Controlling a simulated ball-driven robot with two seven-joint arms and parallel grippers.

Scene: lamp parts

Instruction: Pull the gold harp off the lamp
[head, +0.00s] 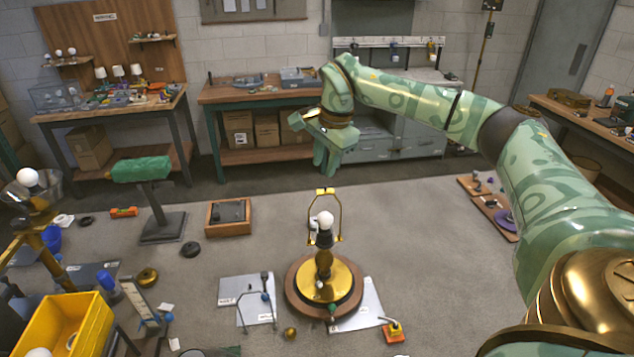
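The lamp (323,265) stands upright on a round wooden board on the grey floor or mat, with a gold base and a white bulb (325,219) on top. The gold harp (340,212) is a thin gold frame around the bulb, its flat top bar just above it. My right gripper (327,168) hangs fingers down, above and behind the harp in the picture, clear of it. Its fingers look close together with nothing between them. My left gripper is outside the head view.
White sheets (362,308) with small parts lie beside the lamp. A yellow bin (92,325) and a gold stand with a bulb are at left. A green piece on a stand (142,168) and a wooden tray (228,229) are left of the lamp.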

